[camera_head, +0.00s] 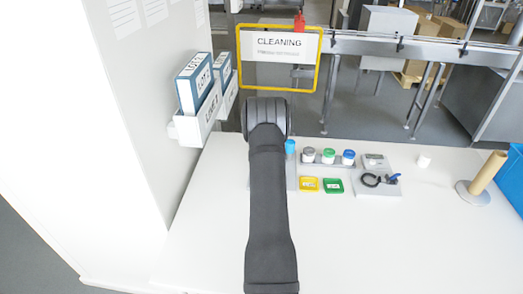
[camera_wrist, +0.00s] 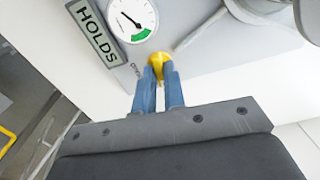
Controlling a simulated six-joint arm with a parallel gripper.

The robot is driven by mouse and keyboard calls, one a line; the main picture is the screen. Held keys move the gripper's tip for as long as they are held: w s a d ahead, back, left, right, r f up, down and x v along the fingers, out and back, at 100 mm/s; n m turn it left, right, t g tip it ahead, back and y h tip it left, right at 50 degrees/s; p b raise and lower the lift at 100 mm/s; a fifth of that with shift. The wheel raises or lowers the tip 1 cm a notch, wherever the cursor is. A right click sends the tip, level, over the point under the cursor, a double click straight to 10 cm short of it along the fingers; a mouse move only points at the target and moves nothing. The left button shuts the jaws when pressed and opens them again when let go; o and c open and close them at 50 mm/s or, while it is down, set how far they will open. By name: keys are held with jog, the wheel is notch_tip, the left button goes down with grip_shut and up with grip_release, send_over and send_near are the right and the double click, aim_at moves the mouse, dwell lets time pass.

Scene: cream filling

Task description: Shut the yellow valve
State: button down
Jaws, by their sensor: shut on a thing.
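The yellow valve (camera_wrist: 158,60) shows in the wrist view as a small yellow handle on a light grey panel (camera_wrist: 190,27). My gripper (camera_wrist: 160,72) has its two blue fingers close around the handle, shut on it. The fingertips hide part of the handle, so its exact angle is hard to tell. In the head view my dark arm runs up the middle of the white table, and the valve and gripper are hidden there.
A round gauge (camera_wrist: 132,18) and a "HOLDS" label (camera_wrist: 95,32) sit beside the valve. The right front is clear.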

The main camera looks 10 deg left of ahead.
jog(key=shift+n, duration=0.6)
jog(key=c, duration=1.5)
grip_release()
notch_tip(320, 180, up, 18)
jog(key=shift+f, duration=0.25)
notch_tip(320, 180, down, 18)
jog(key=shift+r, duration=0.2)
